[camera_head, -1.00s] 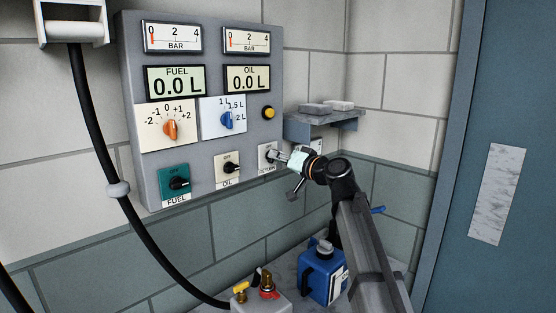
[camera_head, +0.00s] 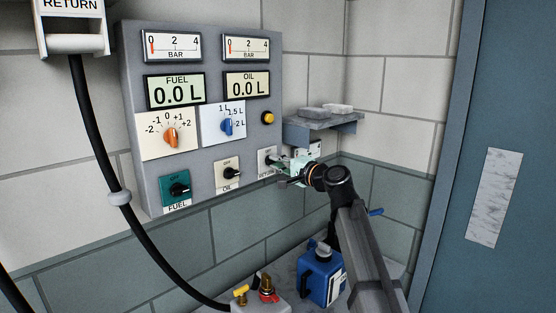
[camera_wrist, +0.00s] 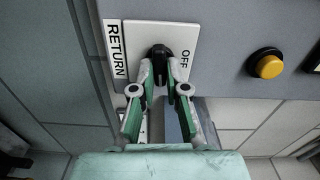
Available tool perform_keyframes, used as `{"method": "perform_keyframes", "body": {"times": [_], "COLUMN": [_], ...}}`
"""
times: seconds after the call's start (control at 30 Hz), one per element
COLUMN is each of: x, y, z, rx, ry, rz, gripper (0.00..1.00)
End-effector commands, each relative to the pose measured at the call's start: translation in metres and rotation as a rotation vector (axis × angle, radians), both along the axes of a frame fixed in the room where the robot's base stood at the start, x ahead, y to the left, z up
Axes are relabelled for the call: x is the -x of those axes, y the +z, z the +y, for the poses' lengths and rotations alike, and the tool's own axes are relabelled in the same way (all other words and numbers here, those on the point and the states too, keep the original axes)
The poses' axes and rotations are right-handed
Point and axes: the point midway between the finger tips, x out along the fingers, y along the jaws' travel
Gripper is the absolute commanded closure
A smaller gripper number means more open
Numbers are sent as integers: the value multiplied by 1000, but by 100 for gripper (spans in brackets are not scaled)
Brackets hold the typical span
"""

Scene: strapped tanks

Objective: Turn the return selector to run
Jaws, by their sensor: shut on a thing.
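The return selector (camera_wrist: 160,52) is a black knob on a white plate marked RETURN and OFF, on the grey panel. In the wrist view the plate appears turned sideways, with OFF right of the knob. My gripper (camera_wrist: 160,76) is shut on the knob, one green-and-grey finger on each side. In the head view my gripper (camera_head: 278,168) reaches the return plate (camera_head: 264,156) at the panel's lower right and mostly covers the knob. I cannot tell which way the knob's pointer faces.
The oil selector (camera_head: 231,173) and fuel selector (camera_head: 178,188) are to the left. A yellow button (camera_head: 267,118) sits above. A small shelf (camera_head: 320,127) with blocks juts from the wall close above my gripper. A blue can (camera_head: 320,275) stands below.

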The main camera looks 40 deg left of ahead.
Motion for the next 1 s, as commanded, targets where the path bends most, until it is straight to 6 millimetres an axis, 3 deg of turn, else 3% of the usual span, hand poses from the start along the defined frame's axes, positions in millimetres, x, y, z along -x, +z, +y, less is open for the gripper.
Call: {"method": "perform_keyframes", "body": {"times": [0.3,0.77,0.8,0.83,0.87,1.0], "x": [0,0,0,0,0,0], "y": [0,0,0,0,0,0], "z": [0,1,1,1,1,0], "rx": [-13,-15,-15,-15,-15,-15], "ry": [0,0,0,0,0,0], "rz": [99,112,111,111,111,110], "gripper": [100,100,76,65,61,61]}}
